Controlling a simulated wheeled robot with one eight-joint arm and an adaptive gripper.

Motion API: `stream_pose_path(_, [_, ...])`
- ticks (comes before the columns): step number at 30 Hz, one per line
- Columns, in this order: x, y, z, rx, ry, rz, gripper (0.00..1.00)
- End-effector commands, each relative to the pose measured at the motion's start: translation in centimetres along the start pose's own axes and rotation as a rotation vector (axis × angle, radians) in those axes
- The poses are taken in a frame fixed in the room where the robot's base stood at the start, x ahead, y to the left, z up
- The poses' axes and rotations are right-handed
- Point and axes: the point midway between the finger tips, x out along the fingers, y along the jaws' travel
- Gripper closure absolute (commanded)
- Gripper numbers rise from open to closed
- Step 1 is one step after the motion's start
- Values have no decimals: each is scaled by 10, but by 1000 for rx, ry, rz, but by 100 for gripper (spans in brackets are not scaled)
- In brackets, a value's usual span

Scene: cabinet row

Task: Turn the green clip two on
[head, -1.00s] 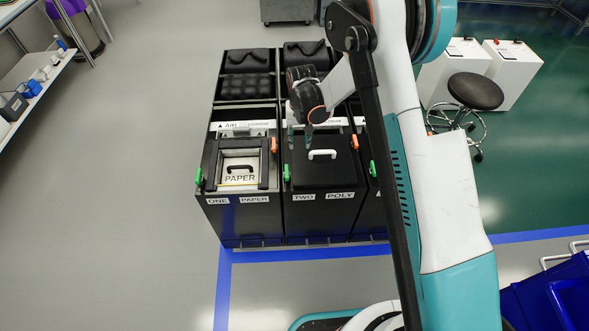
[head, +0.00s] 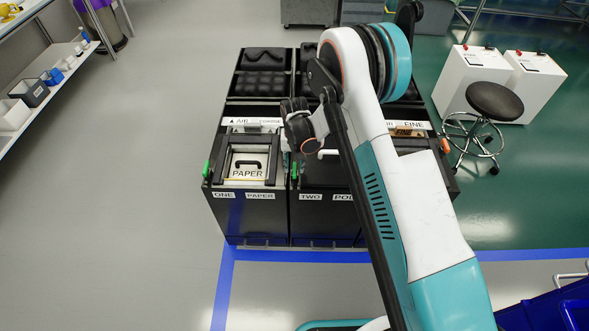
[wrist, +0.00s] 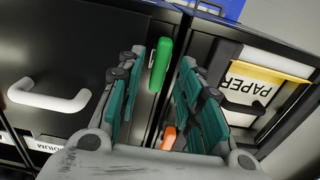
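The green clip two (head: 294,169) stands at the left edge of the unit labelled TWO (head: 310,197). In the wrist view the green clip (wrist: 160,62) shows as an upright green lever between my fingertips. My gripper (wrist: 161,72) is open, with one teal-padded finger on each side of the clip. I cannot tell whether either finger touches it. In the head view my wrist hides most of the gripper, and my arm covers much of unit two.
An orange clip (wrist: 168,137) lies low between the fingers. The PAPER unit (head: 247,167) is at the left with its own green clip (head: 205,169). Unit two's white handle (wrist: 48,100) is near the left finger. A stool (head: 495,100) stands on the right.

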Motion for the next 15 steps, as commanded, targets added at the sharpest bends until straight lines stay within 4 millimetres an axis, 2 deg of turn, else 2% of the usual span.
stream_pose_path(1, [7,0,0,0,0,0,67])
stream_pose_path(5, [15,0,0,0,0,0,67])
stream_pose_path(14, [16,0,0,0,0,0,67])
stream_pose_path(15, [16,0,0,0,0,0,69])
